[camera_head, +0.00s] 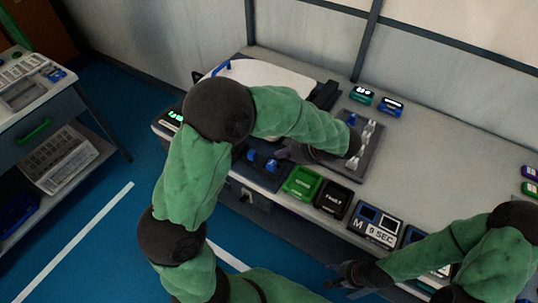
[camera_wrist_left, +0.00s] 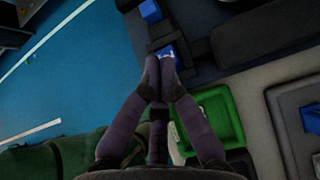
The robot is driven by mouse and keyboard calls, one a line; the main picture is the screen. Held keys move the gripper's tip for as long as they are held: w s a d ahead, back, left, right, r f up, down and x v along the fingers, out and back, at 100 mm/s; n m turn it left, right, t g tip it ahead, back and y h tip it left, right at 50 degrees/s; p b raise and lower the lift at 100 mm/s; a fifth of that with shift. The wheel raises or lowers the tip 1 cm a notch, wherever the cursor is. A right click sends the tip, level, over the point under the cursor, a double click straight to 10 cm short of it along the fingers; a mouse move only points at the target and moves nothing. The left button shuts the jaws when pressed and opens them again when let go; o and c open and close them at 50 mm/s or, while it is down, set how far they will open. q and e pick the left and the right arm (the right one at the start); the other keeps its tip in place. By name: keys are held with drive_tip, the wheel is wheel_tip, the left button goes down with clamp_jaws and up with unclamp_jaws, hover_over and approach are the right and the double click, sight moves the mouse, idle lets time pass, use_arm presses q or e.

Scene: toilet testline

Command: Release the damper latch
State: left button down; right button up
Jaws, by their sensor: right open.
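Two blue latch-like pieces stand on a dark base plate (camera_head: 262,178) near the bench's front edge, the left piece (camera_head: 252,155) and the right piece (camera_head: 271,165). I cannot tell for sure which is the damper latch. My left gripper (camera_head: 283,152) reaches in from the right, beside the right piece. In the left wrist view its purple fingertips (camera_wrist_left: 159,64) are together, right at the near blue piece (camera_wrist_left: 166,52); I cannot see a grip on it. The other blue piece (camera_wrist_left: 150,10) is farther off. My right gripper (camera_head: 345,272) is open and empty in front of the bench.
A green box (camera_head: 302,182) and a black box (camera_head: 333,198) stand right of the latch base. A white lid (camera_head: 268,76) is at the back.

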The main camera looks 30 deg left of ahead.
sight(255, 153)
use_arm(q)
drive_tip(key=b+x, duration=0.3)
drive_tip(key=x, duration=0.6)
drive_tip(key=shift+a+f+b, duration=0.2)
drive_tip(key=shift+f+b, duration=0.1)
drive_tip(key=shift+b, duration=0.1)
use_arm(e)
wheel_tip(255, 153, down, 4)
drive_tip(key=shift+r, duration=0.1)
use_arm(q)
drive_tip(key=shift+a, duration=0.1)
drive_tip(key=shift+a+p, duration=0.65)
drive_tip(key=shift+a, duration=0.6)
use_arm(e)
drive_tip(key=shift+r, duration=0.5)
